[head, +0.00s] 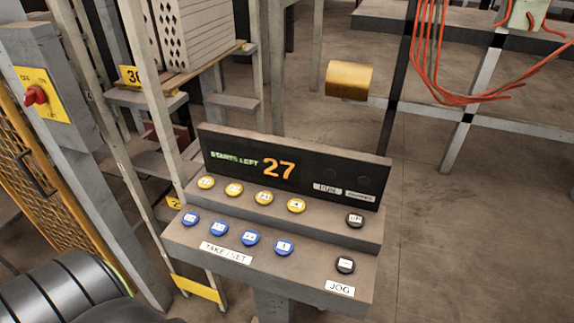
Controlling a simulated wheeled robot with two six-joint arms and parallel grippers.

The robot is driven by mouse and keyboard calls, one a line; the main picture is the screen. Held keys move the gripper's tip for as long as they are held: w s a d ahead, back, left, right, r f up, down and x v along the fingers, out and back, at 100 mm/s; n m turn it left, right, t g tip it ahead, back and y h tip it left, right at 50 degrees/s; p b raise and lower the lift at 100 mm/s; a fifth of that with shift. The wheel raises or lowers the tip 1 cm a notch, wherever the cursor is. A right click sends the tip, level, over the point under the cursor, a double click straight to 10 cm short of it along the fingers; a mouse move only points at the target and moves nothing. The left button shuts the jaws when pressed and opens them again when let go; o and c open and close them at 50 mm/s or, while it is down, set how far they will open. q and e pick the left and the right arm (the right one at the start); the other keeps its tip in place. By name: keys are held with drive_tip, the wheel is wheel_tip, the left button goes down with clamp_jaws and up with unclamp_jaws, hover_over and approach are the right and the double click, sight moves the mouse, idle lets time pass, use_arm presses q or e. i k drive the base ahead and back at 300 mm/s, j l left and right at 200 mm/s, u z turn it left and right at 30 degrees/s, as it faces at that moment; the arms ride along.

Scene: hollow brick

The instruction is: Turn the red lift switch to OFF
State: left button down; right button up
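The red lift switch (36,95) is a small red rotary knob on a yellow plate (50,108) at the upper left in the head view. The plate is fixed to a grey box (62,62) on a grey post. It reads OFF at upper left, ON at upper right and LIFT below. The knob is too small to tell for certain which mark it points at. Neither gripper is in view. Nothing touches the knob.
A console (300,262) with a display reading 27 and yellow, blue and black buttons stands in the middle. An orange mesh guard (30,170) is below the switch. A rack of grey blocks (195,35) stands behind. Orange cables (425,60) hang upper right.

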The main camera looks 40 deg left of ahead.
sight(34, 94)
drive_tip(key=u, duration=2.15)
